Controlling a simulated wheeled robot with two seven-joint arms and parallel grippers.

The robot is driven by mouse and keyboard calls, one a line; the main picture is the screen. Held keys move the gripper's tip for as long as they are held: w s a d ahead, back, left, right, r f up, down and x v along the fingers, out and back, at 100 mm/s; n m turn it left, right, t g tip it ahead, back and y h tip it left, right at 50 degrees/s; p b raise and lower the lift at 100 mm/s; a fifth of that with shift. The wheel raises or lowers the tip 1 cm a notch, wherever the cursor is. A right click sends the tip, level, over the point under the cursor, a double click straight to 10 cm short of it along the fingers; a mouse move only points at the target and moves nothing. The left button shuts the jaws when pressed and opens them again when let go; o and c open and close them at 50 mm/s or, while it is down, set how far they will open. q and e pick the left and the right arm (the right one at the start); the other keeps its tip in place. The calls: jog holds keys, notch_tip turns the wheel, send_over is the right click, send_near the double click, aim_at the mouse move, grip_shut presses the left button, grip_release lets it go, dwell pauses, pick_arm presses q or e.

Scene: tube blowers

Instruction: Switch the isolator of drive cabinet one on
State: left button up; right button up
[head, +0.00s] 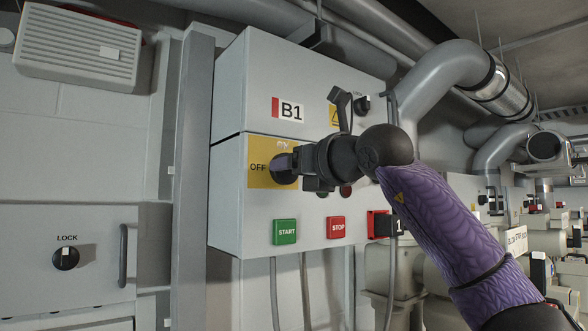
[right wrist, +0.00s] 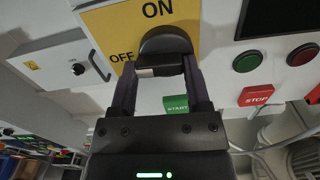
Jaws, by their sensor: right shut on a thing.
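Cabinet B1 (head: 230,85) is a pale grey wall box with a yellow isolator plate (head: 258,182). The plate, also in the right wrist view (right wrist: 113,22), reads ON at the top and OFF at the left. A black isolator handle (right wrist: 166,42) sits on it, below ON and right of OFF. My right gripper (head: 291,165) reaches in from the right and is shut on this handle. In the right wrist view its two fingers (right wrist: 160,72) stand on either side of the handle. The gripper hides much of the plate and handle in the head view. My left gripper is not in view.
A green START button (head: 285,232) and a red STOP button (head: 336,227) sit below the handle. A LOCK knob (head: 363,103) is at the upper right. Another cabinet with a LOCK knob (head: 66,257) stands left. Pipes (head: 440,80) run at the right.

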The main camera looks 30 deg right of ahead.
jog(key=shift+d+r+m+b, duration=0.1)
jog(key=shift+m+b, duration=0.5)
jog(key=shift+m, duration=2.25)
jog(key=shift+d+r+m+b, duration=0.1)
jog(key=shift+m+b, duration=0.55)
jog(key=shift+m, duration=2.25)
jog(key=shift+d+r+m+b, duration=0.1)
jog(key=shift+m+b, duration=0.5)
jog(key=shift+m, duration=2.25)
jog(key=o, duration=1.3)
jog(key=s+b, duration=0.1)
jog(key=s, duration=0.2)
jog(key=s+b, duration=0.2)
jog(key=s, duration=0.1)
jog(key=s+d+b, duration=0.1)
jog(key=s, duration=0.3)
jog(key=shift+b, duration=0.4)
